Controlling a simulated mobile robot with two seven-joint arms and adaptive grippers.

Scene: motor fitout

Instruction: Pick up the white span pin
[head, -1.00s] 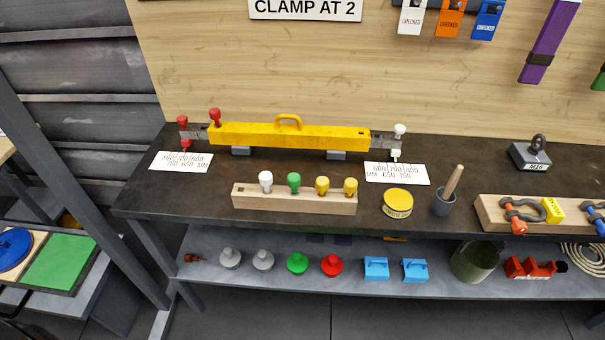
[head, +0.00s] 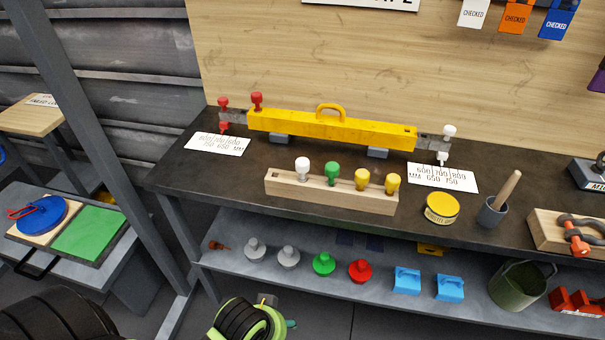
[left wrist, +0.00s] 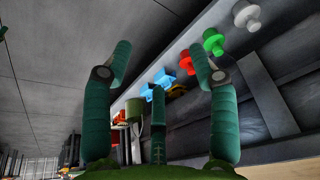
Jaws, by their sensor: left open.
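I cannot tell by looks which white pin is meant. My left gripper (left wrist: 161,62) is open and empty in the left wrist view, below the bench; part of my left arm shows at the bottom of the head view. My right gripper is out of view.
A lower shelf holds grey, green and red knobs (head: 360,271) and blue blocks (head: 407,280); its front edge lies near my left arm. A yellow tin (head: 441,208) and a grey pot (head: 492,211) stand right of the wooden block. A steel post (head: 110,150) rises at left.

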